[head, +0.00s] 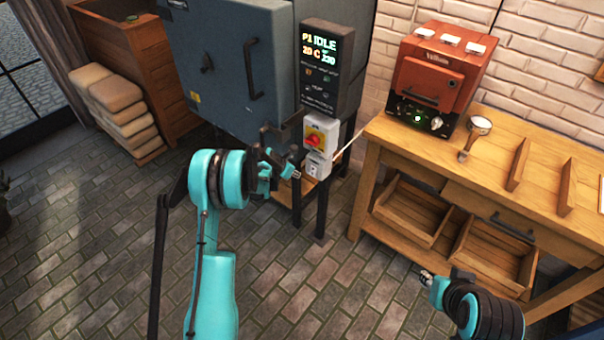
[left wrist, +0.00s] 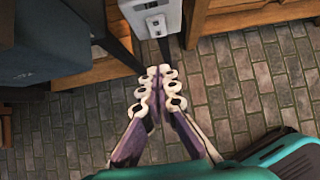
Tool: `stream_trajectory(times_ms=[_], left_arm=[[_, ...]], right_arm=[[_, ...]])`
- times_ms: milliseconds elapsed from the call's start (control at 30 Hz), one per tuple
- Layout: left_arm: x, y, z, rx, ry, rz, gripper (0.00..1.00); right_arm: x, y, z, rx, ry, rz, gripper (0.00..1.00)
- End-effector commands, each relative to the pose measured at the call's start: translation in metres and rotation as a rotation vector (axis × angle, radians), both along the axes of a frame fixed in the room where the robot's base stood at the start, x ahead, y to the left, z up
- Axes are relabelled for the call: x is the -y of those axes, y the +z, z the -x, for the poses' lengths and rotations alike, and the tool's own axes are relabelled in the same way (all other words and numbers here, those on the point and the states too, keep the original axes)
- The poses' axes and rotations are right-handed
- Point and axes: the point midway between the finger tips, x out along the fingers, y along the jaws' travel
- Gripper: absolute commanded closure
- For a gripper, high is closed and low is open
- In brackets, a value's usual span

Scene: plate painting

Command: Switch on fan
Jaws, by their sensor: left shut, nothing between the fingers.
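A grey-white switch box (head: 317,165) with a small dark switch sits low on the kiln's front post, just below a yellow box with a red rotary knob (head: 314,140). The small switch box also shows at the top of the left wrist view (left wrist: 155,18). My left gripper (head: 295,173) is shut and empty, with its tips close to the left of the small box in the head view; I cannot tell if they touch it. In the left wrist view its fingertips (left wrist: 160,75) meet below the box. My right gripper (head: 425,275) is low, before the bench. No fan is recognisable.
The large grey kiln (head: 225,70) with a lit display panel (head: 322,60) stands behind the switches. A wooden bench (head: 470,165) on the right holds a red oven (head: 437,80). Sacks (head: 115,100) are stacked at left. The paved floor between is clear.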

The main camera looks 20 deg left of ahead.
Motion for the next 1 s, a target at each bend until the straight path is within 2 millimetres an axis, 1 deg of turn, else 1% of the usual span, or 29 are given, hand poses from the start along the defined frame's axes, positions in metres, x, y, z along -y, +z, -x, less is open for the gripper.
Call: stream_trajectory(times_ms=[33, 200, 567, 667, 733, 900, 1000], left_arm=[[-0.001, 0.009, 0.005, 0.000, 0.001, 0.001, 1.00], [-0.004, 0.020, 0.014, -0.001, -0.001, 0.000, 1.00], [-0.005, 0.021, 0.016, 0.000, -0.001, 0.001, 1.00], [-0.006, 0.016, 0.017, 0.016, -0.002, 0.007, 1.00], [-0.008, 0.007, 0.020, 0.052, -0.004, 0.025, 1.00], [-0.011, -0.014, 0.033, 0.184, -0.006, 0.077, 1.00], [-0.013, -0.019, 0.039, 0.243, -0.002, 0.094, 1.00]], right_arm=[[0.000, 0.005, 0.000, 0.000, 0.000, 0.000, 0.68], [0.000, 0.008, 0.000, 0.000, 0.000, 0.000, 0.68], [0.000, 0.008, 0.000, 0.000, 0.000, 0.000, 0.68], [0.000, 0.007, 0.000, 0.000, 0.000, 0.000, 0.68], [0.000, 0.004, 0.000, 0.000, 0.000, 0.000, 0.68], [0.000, -0.004, 0.000, 0.000, 0.000, 0.000, 0.68], [0.000, -0.006, 0.000, 0.000, 0.000, 0.000, 0.68]])
